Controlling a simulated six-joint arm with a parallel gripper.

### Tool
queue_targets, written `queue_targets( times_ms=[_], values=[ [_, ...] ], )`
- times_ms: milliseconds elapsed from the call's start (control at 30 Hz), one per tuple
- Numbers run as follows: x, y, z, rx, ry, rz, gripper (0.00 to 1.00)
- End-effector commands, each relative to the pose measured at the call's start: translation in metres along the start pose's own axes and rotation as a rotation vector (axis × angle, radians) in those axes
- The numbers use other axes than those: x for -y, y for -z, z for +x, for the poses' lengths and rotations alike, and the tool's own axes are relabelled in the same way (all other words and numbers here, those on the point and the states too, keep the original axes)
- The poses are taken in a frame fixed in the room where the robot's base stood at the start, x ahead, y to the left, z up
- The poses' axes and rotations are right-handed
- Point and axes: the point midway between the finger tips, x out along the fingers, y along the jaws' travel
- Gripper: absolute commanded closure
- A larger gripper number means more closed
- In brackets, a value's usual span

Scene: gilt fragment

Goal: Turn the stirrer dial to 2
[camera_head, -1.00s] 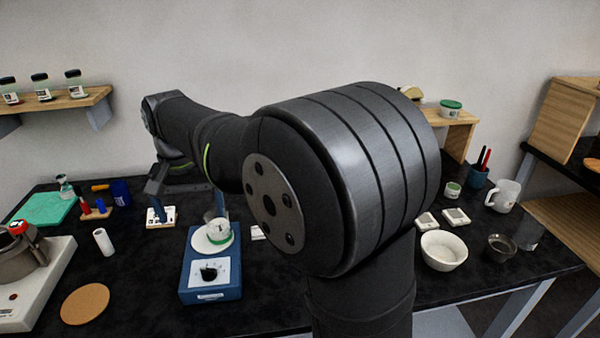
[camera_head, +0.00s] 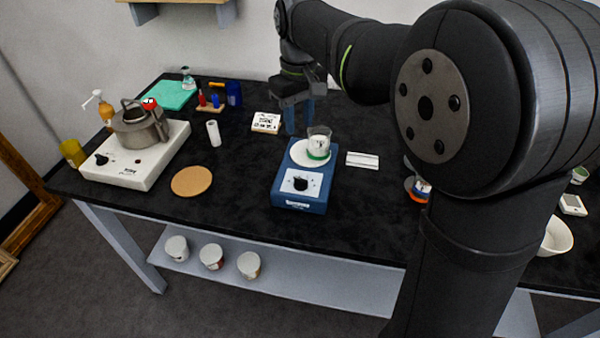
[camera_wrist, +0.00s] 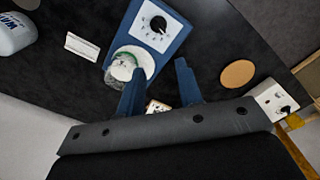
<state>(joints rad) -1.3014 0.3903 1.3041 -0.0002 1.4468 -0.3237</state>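The blue stirrer (camera_head: 304,182) stands on the black bench in the head view. Its black dial (camera_head: 301,184) sits on a white face plate at the front; the dial also shows in the wrist view (camera_wrist: 158,24), its scale too small to read. A glass beaker (camera_head: 318,143) with a green band stands on the stirrer's round white plate (camera_head: 300,155). My gripper (camera_head: 297,122) is behind the stirrer, above the bench, fingers pointing down. In the wrist view its two blue fingers (camera_wrist: 160,91) are wide apart with nothing between them, and the dial lies beyond them.
A kettle (camera_head: 140,124) stands on a white hot plate (camera_head: 136,160) at the left. A cork mat (camera_head: 192,181) lies left of the stirrer, a white strip (camera_head: 362,160) to its right. A white-labelled block (camera_head: 266,122) lies near my gripper. Bench in front of the cork mat is clear.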

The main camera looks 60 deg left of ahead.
Motion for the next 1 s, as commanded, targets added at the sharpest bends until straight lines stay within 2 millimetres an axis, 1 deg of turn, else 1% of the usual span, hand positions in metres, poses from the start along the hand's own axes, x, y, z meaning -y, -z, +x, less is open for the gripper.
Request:
queue_targets(
  times_ms=[33, 100, 200, 300, 467, 567, 667, 1000],
  values=[
    [0.0, 0.001, 0.0, 0.0, 0.0, -0.09, 0.67],
    [0.0, 0.001, 0.001, 0.0, 0.0, -0.211, 0.67],
    [0.001, 0.002, 0.001, 0.0, 0.0, -0.344, 0.67],
    [0.001, 0.002, 0.001, 0.0, 0.0, -0.428, 0.67],
    [0.001, 0.002, 0.007, 0.001, 0.001, -0.472, 0.67],
    [0.001, 0.002, 0.019, 0.003, 0.002, -0.472, 0.67],
    [0.001, 0.001, 0.038, 0.004, 0.003, -0.47, 0.67],
    [0.001, 0.001, 0.113, 0.005, 0.003, -0.469, 0.67]
  ],
)
